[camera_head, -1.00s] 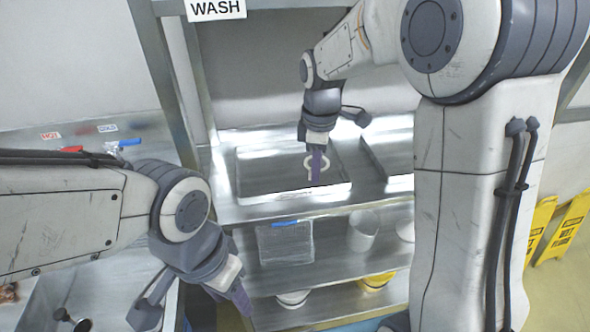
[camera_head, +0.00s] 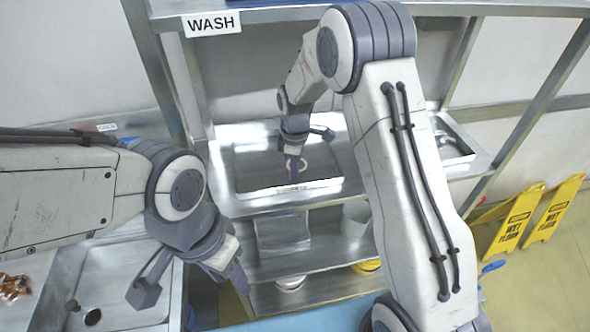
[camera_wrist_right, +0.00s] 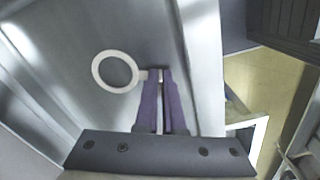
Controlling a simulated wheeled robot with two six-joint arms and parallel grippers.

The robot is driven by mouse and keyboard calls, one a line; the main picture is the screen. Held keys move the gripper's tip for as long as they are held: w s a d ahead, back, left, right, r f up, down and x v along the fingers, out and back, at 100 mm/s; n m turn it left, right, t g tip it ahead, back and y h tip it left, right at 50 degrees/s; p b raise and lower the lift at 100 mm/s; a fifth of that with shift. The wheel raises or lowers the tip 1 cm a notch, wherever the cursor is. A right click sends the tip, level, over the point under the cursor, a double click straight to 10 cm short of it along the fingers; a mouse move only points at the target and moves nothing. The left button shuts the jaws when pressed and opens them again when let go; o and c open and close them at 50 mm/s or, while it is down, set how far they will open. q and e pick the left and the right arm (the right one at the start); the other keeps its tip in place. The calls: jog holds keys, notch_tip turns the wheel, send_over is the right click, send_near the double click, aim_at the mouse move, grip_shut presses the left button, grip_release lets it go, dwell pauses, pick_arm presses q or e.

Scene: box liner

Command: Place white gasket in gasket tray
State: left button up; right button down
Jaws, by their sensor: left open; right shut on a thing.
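The white gasket is a ring with a small tab; it shows in the right wrist view (camera_wrist_right: 97,72) and partly in the head view (camera_head: 303,165). My right gripper (camera_wrist_right: 160,76) is shut on the tab, and the ring sticks out to the left of the purple fingertips. The shallow metal gasket tray (camera_head: 236,166) lies on the upper shelf in the head view, its floor behind the gasket in the wrist view (camera_wrist_right: 70,35). The gasket is over the tray, near its front edge; I cannot tell whether it touches. My left gripper (camera_head: 240,280) is open and empty, low at the left.
A second metal tray (camera_head: 470,155) lies on the same shelf at the right, partly behind my arm. Lower shelves hold a clear bin (camera_head: 283,235) and white containers (camera_head: 355,219). A sink (camera_head: 120,275) is at the left. Yellow wet-floor signs (camera_head: 515,222) stand at the right.

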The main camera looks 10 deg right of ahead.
jog(key=shift+f, duration=0.1)
jog(key=c, duration=1)
grip_release()
